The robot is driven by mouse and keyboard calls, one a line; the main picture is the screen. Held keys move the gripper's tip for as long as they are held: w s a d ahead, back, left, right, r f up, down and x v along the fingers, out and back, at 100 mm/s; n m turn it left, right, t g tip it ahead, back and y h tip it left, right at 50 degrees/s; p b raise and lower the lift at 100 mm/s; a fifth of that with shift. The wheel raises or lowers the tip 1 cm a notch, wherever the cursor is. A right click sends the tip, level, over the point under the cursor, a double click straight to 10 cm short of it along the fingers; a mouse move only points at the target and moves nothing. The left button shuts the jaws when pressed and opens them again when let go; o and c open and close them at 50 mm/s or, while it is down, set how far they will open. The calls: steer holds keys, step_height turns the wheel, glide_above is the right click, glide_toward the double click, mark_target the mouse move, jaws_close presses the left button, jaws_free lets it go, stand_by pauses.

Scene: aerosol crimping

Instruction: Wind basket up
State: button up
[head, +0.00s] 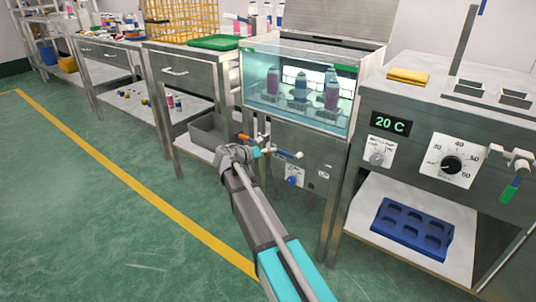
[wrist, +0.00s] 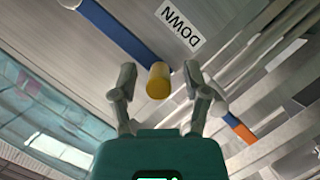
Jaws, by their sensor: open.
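In the head view, three capped bottles, two pink and one blue (head: 300,87), stand in the lit glass water tank (head: 262,100). I cannot clearly make out a basket frame under them. My gripper (head: 268,149) is in front of the panel below the tank, close to small levers. In the wrist view, my gripper (wrist: 160,72) is open. A yellow cylindrical grip (wrist: 158,82) at the end of a blue bar (wrist: 118,35) shows between its fingers, with gaps on both sides. A "DOWN" label (wrist: 182,27) is on the panel beside the bar.
An orange-ended lever (head: 243,137) is left of my gripper, and a blue knob (head: 291,181) is below. The right bench has a "20 C" display (head: 390,124), a dial (head: 451,164) and a blue tray (head: 412,228) on its shelf. The left floor is clear.

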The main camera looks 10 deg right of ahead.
jaws_close()
steer(key=shift+d+r, duration=0.1)
stand_by(0.4)
steer(key=shift+d, duration=0.15)
